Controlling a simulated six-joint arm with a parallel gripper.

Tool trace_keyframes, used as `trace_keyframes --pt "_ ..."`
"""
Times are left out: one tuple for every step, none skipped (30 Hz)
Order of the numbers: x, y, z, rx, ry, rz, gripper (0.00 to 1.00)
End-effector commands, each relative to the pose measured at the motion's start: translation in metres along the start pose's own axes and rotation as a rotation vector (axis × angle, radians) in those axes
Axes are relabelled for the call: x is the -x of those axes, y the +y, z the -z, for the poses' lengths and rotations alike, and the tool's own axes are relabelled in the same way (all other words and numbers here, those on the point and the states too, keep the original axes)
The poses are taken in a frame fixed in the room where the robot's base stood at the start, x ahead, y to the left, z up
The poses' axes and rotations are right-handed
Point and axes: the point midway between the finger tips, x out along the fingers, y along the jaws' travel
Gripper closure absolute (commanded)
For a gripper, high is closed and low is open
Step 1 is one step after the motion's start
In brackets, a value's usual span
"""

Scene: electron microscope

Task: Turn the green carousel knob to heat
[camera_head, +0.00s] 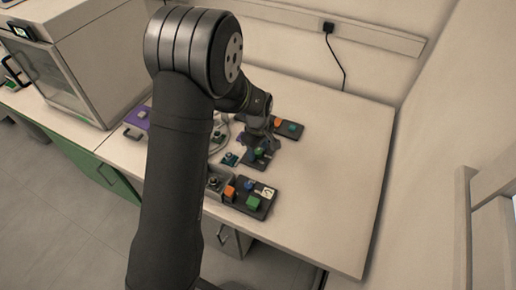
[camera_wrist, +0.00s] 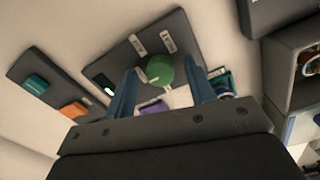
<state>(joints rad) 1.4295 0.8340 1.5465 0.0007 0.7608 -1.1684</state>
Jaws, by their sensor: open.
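The green carousel knob (camera_wrist: 160,70) is round and sits on a dark panel (camera_wrist: 178,28) with two small white labels beside it. In the wrist view my gripper (camera_wrist: 162,66) is open, with one blue finger on each side of the knob. A narrow gap seems to show on both sides; I cannot tell whether either finger touches it.
A dark panel with a teal block (camera_wrist: 37,84) and an orange block (camera_wrist: 74,108) lies close beside. Another panel with a green block (camera_head: 253,202) is nearer the table's front edge. A large cabinet (camera_head: 90,60) stands left. The table's right side is clear.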

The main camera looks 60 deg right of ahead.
Motion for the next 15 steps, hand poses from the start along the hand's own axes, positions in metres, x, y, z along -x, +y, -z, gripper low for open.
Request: trace_keyframes --pt "-0.0001 0.0 0.0 0.0 0.0 0.0 0.5" --pt "-0.0001 0.0 0.0 0.0 0.0 0.0 0.5" --pt "0.0 0.0 0.0 0.0 0.0 0.0 0.5" --pt "0.0 0.0 0.0 0.0 0.0 0.0 0.5" --pt "0.0 0.0 0.0 0.0 0.0 0.0 0.5" --pt "0.0001 0.0 0.0 0.0 0.0 0.0 0.56" --pt "0.0001 0.0 0.0 0.0 0.0 0.0 0.62" --pt "0.0001 0.0 0.0 0.0 0.0 0.0 0.68" --pt "0.0001 0.0 0.0 0.0 0.0 0.0 0.76" --pt "0.0001 0.0 0.0 0.0 0.0 0.0 0.81" --pt "0.0002 0.0 0.0 0.0 0.0 0.0 0.87" --pt "0.0002 0.0 0.0 0.0 0.0 0.0 0.95" --pt "0.0002 0.0 0.0 0.0 0.0 0.0 0.95" --pt "0.0002 0.0 0.0 0.0 0.0 0.0 0.95" --pt "0.0003 0.0 0.0 -0.001 0.0 0.0 0.95"
